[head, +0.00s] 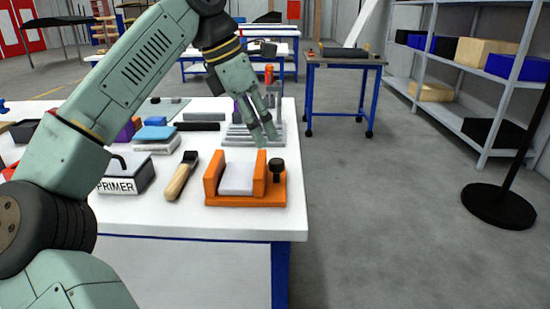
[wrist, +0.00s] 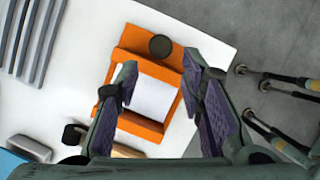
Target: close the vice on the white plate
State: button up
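The orange vice (head: 245,201) stands near the right front edge of the white table. Its two upright jaws have the white plate (head: 238,178) between them; I cannot tell whether both touch it. A black round knob (head: 276,170) stands on the vice's right end, outside the right jaw. My gripper (head: 266,138) hangs above and behind the vice, fingers pointing down, apart from it. In the wrist view, my gripper (wrist: 160,68) is open and empty, with the vice (wrist: 135,38), the plate (wrist: 152,98) and the knob (wrist: 160,46) seen below between its fingers.
A wooden-handled tool (head: 180,178) and a PRIMER box (head: 126,175) lie left of the vice. A grey ribbed rack (head: 240,137) stands behind it. The table's right edge is close to the vice, with open floor beyond.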

aim_at(276, 161)
jog(key=x, duration=0.8)
jog(key=shift+d+f, duration=0.2)
jog(key=shift+f, duration=0.1)
jog(key=shift+c, duration=0.5)
grip_shut()
jog(key=shift+r+m+p, duration=0.3)
jog(key=shift+m+p, duration=0.1)
jog(key=shift+p, duration=0.3)
jog(key=shift+m+g+p, duration=0.3)
jog(key=shift+m+p, duration=0.1)
jog(key=shift+p, duration=0.1)
jog(key=shift+w+f+m+g+p, duration=0.1)
jog(key=shift+f+m+g+p, duration=0.2)
jog(key=shift+m, duration=0.4)
jog(key=shift+o, duration=0.5)
grip_release()
jog(key=shift+h, duration=0.3)
